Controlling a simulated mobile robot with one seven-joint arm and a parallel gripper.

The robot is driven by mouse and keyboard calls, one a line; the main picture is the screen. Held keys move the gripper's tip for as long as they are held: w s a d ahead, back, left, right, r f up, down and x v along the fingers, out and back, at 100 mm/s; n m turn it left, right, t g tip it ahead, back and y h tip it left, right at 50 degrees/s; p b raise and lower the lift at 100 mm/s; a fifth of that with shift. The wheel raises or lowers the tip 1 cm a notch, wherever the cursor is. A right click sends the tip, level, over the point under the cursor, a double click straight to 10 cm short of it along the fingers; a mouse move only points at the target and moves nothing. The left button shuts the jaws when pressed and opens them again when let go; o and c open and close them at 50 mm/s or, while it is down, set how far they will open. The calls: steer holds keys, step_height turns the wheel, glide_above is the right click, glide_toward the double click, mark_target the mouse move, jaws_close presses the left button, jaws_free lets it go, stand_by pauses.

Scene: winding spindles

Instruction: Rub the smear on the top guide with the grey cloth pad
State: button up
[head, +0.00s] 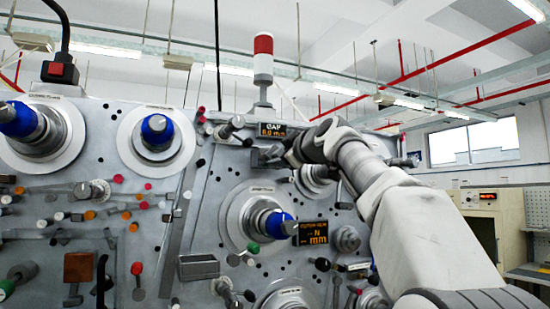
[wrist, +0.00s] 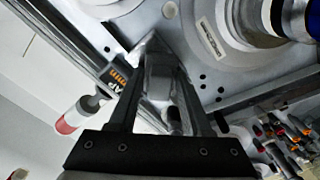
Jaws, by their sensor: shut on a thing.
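My gripper (head: 268,156) is at the upper middle of the machine face in the head view, just below a small GAP display. In the wrist view my gripper (wrist: 156,52) has its two dark fingers closing in on a grey block-like thing, which appears to be the grey cloth pad (wrist: 160,78). The pad's far end lies close to the grey machine panel; I cannot tell whether it touches.
Spools with blue cores (head: 157,131) stick out from the panel at upper left, and another (head: 277,226) below my gripper. A red-and-white beacon (head: 263,58) stands above. Coloured knobs and levers crowd the lower left. The GAP display (head: 271,129) is very near my gripper.

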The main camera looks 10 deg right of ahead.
steer(key=shift+s+a+b, duration=0.15)
steer(key=shift+a+b, duration=0.05)
steer(key=shift+a, duration=0.8)
steer(key=shift+s+a+b, duration=0.1)
steer(key=shift+a+b, duration=0.1)
steer(key=shift+a, duration=0.8)
steer(key=shift+s+d+f+b, duration=0.1)
steer(key=shift+s+f+b, duration=0.05)
steer(key=shift+s+b, duration=0.15)
steer(key=b, duration=0.3)
glide_toward(260, 158)
steer(key=shift+w, duration=0.3)
steer(key=shift+s, duration=0.1)
steer(key=shift+s+d+b, duration=0.15)
steer(key=shift+s+b, duration=0.35)
steer(key=shift+s, duration=0.15)
steer(key=shift+s+d+b, duration=0.15)
steer(key=shift+s+b, duration=0.35)
steer(key=shift+s, duration=0.2)
